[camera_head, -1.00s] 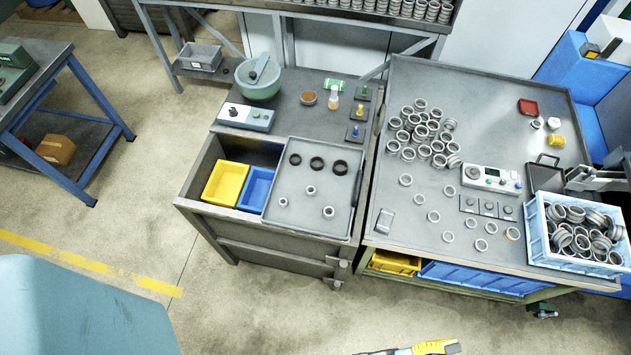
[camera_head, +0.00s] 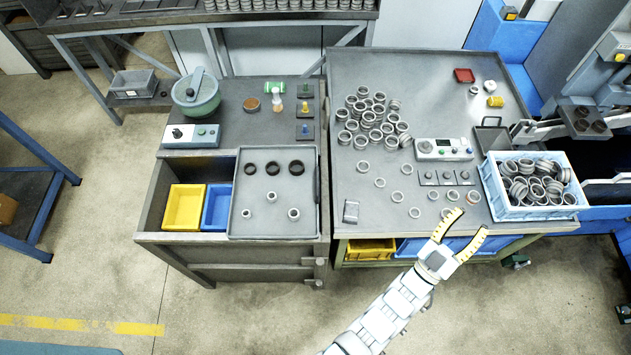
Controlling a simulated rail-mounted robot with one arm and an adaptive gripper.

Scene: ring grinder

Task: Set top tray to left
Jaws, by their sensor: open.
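The top tray (camera_head: 274,218) is a grey, shallow, rimmed tray. It sits over the right part of the open top drawer of the left cabinet. It bears 3 black rings along its back and 3 small metal parts in front. The drawer's left part is uncovered and shows a yellow bin (camera_head: 184,208) and a blue bin (camera_head: 216,206); the tray's left edge is beside the blue bin. My gripper (camera_head: 470,223) is open and empty, with yellow-marked fingers, in front of the right table's front edge. It is well to the right of the tray and apart from it.
The right table (camera_head: 420,75) bears many metal rings, a control box (camera_head: 443,150) and a light blue crate (camera_head: 487,181) full of rings near my gripper. A green bowl (camera_head: 196,96) and another control box (camera_head: 191,135) stand behind the drawer. The floor before the cabinet is clear.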

